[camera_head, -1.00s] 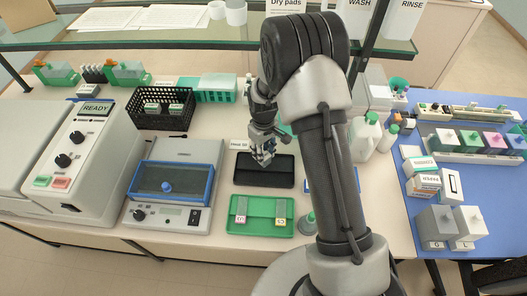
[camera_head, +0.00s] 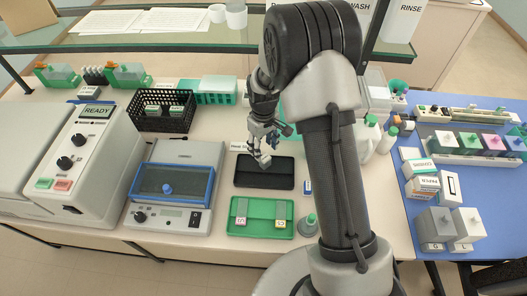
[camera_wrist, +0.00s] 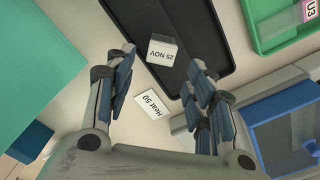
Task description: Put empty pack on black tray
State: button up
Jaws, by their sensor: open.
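The black tray (camera_head: 264,180) lies flat on the bench, behind a green tray. A small white and grey pack labelled "25 NOV" (camera_wrist: 162,50) shows in the wrist view beyond and between my open fingers. It overlaps the long edge of the black tray (camera_wrist: 185,22) in that view; whether it rests on the tray or hangs above it I cannot tell. In the head view the pack (camera_head: 264,161) is a small pale shape below my fingers at the tray's back side. My gripper (camera_head: 262,149) is open above there, and also shows in the wrist view (camera_wrist: 160,84).
A green tray (camera_head: 260,228) with two labelled pieces is in front. A blue-framed device (camera_head: 172,185) stands left, a black basket (camera_head: 140,122) behind it. A "Heat 50" card (camera_wrist: 152,104) lies by the black tray. Bottles (camera_head: 368,135) stand right, under a glass shelf.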

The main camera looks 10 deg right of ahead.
notch_tip(320, 180, up, 7)
notch_tip(320, 180, up, 11)
jog(key=m+t, duration=0.1)
send_over(264, 156)
jog(key=s, duration=0.4)
jog(key=s+r+m+t, duration=0.1)
jog(key=s+r, duration=0.5)
jog(key=r, duration=0.1)
jog(key=s+r+m+t, duration=0.1)
jog(key=s+r, duration=0.1)
jog(key=s, duration=0.7)
jog(key=s+r+m+t, duration=0.1)
jog(key=s+r+m, duration=0.1)
jog(key=s, duration=0.7)
jog(key=shift+s+d+r+t+p, duration=0.15)
jog(key=shift+s+r+t+p, duration=0.2)
jog(key=shift+p, duration=0.1)
jog(key=shift+w+f, duration=0.1)
jog(key=shift+f, duration=0.05)
